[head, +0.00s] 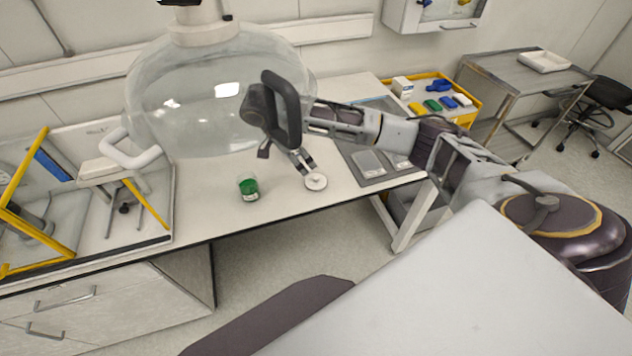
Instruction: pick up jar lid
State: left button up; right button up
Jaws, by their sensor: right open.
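The jar lid (316,182), a small white round disc, lies on the white bench near its front edge. A small jar with green contents (248,188) stands on the bench to the left of the lid. My right gripper (309,165) comes in from the right, pointing down. Its fingers are open, right at the back edge of the lid; I cannot tell whether they touch it. My left gripper is not in view.
A large clear glass vessel (190,95) hangs behind and left of my right gripper. A yellow-framed enclosure (150,205) stands at left. Grey flat plates (368,163) lie right of the lid. A yellow tray (468,108) with coloured items is further back.

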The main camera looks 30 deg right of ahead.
aim_at(315, 176)
jog(key=shift+f, duration=0.1)
jog(key=shift+b+x, duration=0.7)
jog(key=shift+x, duration=3.55)
jog(key=shift+f, duration=0.1)
jog(key=shift+x, duration=1.05)
jog(key=shift+p+x, duration=0.3)
jog(key=shift+x, duration=1.15)
jog(key=shift+s, duration=0.2)
jog(key=shift+c, duration=0.4)
